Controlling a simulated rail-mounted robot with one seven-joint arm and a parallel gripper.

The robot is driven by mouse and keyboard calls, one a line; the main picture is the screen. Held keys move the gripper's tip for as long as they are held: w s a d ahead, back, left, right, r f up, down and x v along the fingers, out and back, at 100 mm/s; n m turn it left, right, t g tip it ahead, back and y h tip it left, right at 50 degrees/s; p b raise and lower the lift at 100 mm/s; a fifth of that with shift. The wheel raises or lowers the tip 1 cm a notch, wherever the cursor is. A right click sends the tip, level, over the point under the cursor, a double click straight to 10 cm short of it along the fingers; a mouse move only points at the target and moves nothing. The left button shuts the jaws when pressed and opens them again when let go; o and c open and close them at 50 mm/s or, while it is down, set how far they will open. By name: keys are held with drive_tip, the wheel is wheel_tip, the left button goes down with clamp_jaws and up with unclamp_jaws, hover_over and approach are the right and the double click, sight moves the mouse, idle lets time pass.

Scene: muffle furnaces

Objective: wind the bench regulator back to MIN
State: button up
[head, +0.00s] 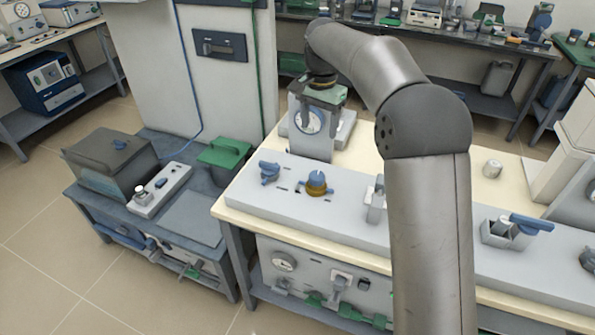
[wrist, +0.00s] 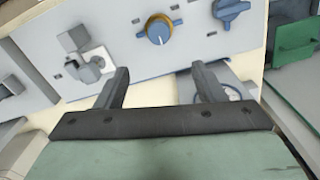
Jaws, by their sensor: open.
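The likely bench regulator is a round knob (head: 316,183) with a blue top and a brass-coloured collar, set in the pale grey bench panel (head: 345,216). It also shows in the wrist view (wrist: 159,30), top centre, with a white pointer line on its blue cap. MIN lettering is too small to read. My gripper (wrist: 160,74) is open and empty, its two dark fingers apart. The knob lies beyond the fingertips and is not touched. In the head view my gripper's green body (head: 325,93) is above and behind the knob, near the dial instrument; its fingertips are unclear.
A blue handle (head: 269,172) sits left of the knob, a grey block fitting (head: 376,200) to its right. A dial instrument (head: 325,143) stands behind the panel. A blue-handled valve (head: 530,223) is further right. A green-lidded box (head: 224,153) stands on the lower bench.

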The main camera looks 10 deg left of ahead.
sight(317, 175)
wheel_tip(317, 175, down, 16)
drive_tip(key=shift+d+f+p, duration=0.1)
drive_tip(key=shift+f+p, duration=0.1)
drive_tip(key=shift+p, duration=0.1)
drive_tip(key=c, duration=1)
